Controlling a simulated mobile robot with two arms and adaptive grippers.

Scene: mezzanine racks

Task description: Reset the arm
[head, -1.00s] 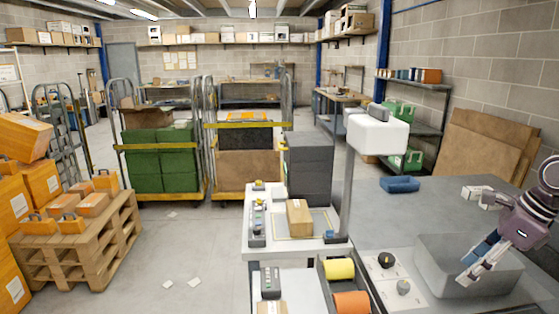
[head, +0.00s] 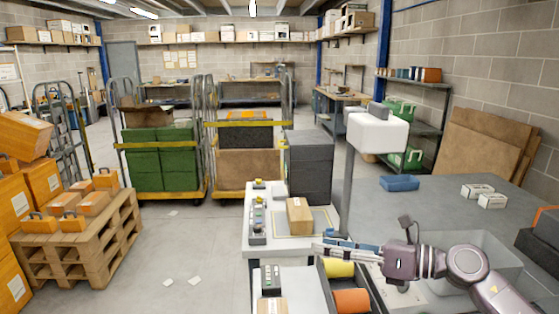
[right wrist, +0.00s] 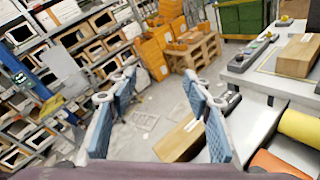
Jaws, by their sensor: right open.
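My right arm reaches in from the lower right of the head view and lies roughly level above the grey bench. My right gripper (head: 320,250) points left, over the front edge of the white counter (head: 262,250) and near the yellow roll. In the right wrist view the right gripper (right wrist: 160,75) has its two blue-padded fingers spread apart with nothing between them. A cardboard box (right wrist: 180,138) shows beyond and below the right finger. My left gripper is not in view.
A cardboard box (head: 299,216) sits on the white counter beside a screen post (head: 348,195). Yellow (head: 340,268) and orange (head: 352,302) rolls lie below the gripper. A grey bin (head: 505,262) is partly behind my arm. A blue tray (head: 399,183) stands on the bench.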

